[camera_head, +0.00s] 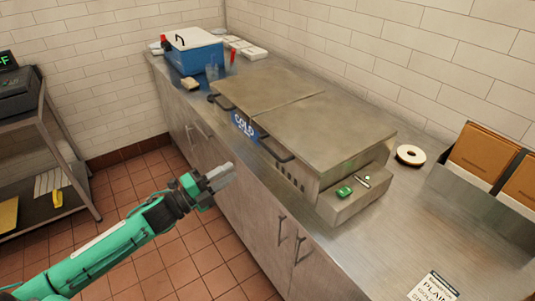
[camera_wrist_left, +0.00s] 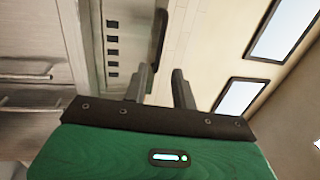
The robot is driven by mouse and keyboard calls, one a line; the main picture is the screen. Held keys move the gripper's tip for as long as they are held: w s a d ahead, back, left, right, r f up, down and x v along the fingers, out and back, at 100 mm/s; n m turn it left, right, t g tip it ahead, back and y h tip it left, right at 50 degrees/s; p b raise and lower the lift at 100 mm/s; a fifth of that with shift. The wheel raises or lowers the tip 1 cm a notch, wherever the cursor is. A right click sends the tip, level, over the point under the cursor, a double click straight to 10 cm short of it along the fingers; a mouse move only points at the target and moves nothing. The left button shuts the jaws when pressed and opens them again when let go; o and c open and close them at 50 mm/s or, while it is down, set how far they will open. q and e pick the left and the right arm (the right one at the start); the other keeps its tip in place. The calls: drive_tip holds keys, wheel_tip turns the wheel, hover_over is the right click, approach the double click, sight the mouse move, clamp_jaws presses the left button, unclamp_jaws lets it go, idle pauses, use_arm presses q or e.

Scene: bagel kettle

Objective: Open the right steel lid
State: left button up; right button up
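The right steel lid (camera_head: 330,122) lies flat and closed on the steel unit on the counter. Its dark bar handle (camera_head: 278,150) is on the front edge; a dark bar, probably this handle, shows in the left wrist view (camera_wrist_left: 159,32). The left steel lid (camera_head: 265,88) lies closed beside it, with its own dark handle (camera_head: 221,102). My left gripper (camera_head: 228,172) hangs over the floor side, in front of the unit and apart from the handle. In the left wrist view its two fingers (camera_wrist_left: 163,82) stand apart with nothing between them. My right gripper is not in view.
A green object (camera_head: 345,192) sits on a ledge at the unit's right end. A blue cooler (camera_head: 195,54) is at the far left end. Cabinet doors (camera_head: 262,222) run below the counter.

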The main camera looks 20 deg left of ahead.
sight(267, 147)
use_arm(q)
drive_tip(key=p+x, duration=0.4)
drive_tip(key=x, duration=0.9)
drive_tip(key=shift+w+d+r, duration=0.15)
drive_tip(key=shift+w, duration=0.15)
clamp_jaws()
